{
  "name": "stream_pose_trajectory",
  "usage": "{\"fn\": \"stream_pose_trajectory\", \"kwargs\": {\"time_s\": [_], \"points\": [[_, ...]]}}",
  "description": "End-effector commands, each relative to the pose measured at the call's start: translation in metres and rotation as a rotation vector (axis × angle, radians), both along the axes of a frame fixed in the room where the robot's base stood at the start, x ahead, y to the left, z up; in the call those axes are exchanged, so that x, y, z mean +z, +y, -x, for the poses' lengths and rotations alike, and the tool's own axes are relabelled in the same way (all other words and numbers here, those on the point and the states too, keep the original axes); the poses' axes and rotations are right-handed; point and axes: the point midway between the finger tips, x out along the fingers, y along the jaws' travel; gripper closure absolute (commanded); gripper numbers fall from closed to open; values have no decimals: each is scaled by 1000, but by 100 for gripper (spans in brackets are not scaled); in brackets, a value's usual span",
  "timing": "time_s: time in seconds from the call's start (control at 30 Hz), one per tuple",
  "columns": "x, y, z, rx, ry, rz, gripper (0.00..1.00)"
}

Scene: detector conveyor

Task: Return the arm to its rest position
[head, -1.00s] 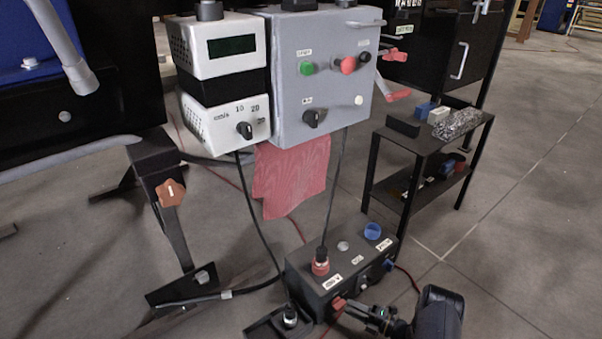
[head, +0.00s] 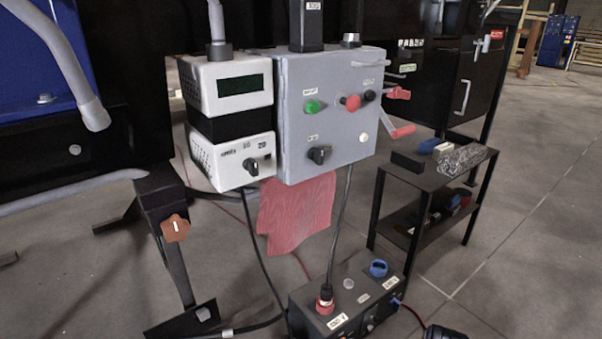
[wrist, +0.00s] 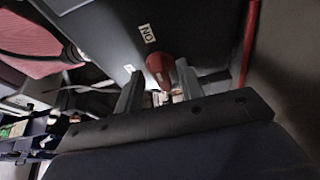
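My gripper (wrist: 160,88) shows in the wrist view with its two grey fingers apart. Nothing is clearly held between them. Just beyond the fingertips is a red knob (wrist: 158,68) on a dark box with a white "ON" label (wrist: 148,33), seen upside down. I cannot tell whether the fingers touch the knob. In the head view the gripper is out of sight; only a dark piece of my arm shows at the bottom edge. The black control box (head: 350,290) stands on the floor there, with a blue button and a red-collared cable plug on top.
A grey panel (head: 335,95) with buttons and a white display unit (head: 228,88) hang above. A red cloth (head: 297,212) hangs below them. A black shelf (head: 428,180) stands at right. A red post (wrist: 248,45) is close by in the wrist view. Floor at far right is clear.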

Motion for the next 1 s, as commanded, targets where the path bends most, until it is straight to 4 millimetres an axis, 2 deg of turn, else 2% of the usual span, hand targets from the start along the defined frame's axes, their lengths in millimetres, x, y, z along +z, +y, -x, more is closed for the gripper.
{"fn": "stream_pose_trajectory", "kwargs": {"time_s": [0.1, 0.5, 0.6, 1.0], "points": [[1, -22, 12, -6, 1, 1, 64], [0, -85, 51, -3, 0, 2, 64], [-1, -63, 39, 7, 0, 1, 64], [-1, 4, -2, 4, -1, 0, 64]]}}
